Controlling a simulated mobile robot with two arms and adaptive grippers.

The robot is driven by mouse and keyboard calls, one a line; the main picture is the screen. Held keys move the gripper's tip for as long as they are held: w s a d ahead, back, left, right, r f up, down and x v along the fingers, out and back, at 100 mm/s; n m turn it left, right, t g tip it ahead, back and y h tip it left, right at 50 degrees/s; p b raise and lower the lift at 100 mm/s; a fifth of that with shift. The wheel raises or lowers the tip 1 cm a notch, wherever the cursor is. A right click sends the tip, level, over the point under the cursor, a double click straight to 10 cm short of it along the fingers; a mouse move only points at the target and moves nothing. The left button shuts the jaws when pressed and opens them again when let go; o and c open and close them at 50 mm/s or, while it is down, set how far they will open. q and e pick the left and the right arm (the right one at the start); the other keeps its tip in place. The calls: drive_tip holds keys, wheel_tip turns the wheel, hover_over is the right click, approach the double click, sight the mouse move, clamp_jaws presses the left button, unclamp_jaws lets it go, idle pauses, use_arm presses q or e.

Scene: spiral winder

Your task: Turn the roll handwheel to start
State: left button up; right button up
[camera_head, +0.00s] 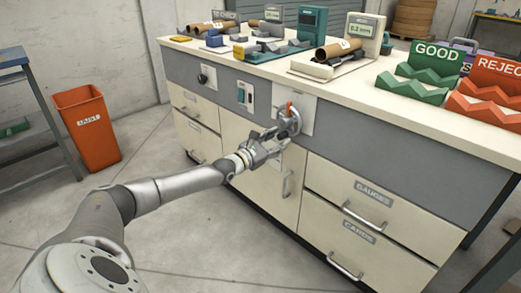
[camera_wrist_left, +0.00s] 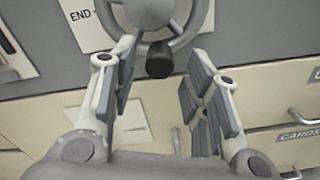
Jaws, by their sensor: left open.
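The roll handwheel (camera_head: 291,121) is a grey spoked wheel on the front of the bench, mounted over a white plate. A small red-orange part shows at its top in the head view. In the left wrist view the lower part of the wheel rim (camera_wrist_left: 183,38) shows, with a black knob (camera_wrist_left: 160,60) at its bottom. My left gripper (camera_head: 273,138) is at the wheel's lower left in the head view. It is open, its fingers on either side of the knob with gaps; contact is not visible. My right gripper is not in view.
The white plate (camera_wrist_left: 86,20) reads "END". Drawers with handles (camera_head: 370,215) lie below and right of the wheel. An orange bin (camera_head: 88,130) stands on the floor at left.

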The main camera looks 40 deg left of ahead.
use_arm(q)
drive_tip(key=s, duration=1)
drive_tip(key=shift+s+a, duration=0.35)
drive_tip(key=shift+a, duration=0.05)
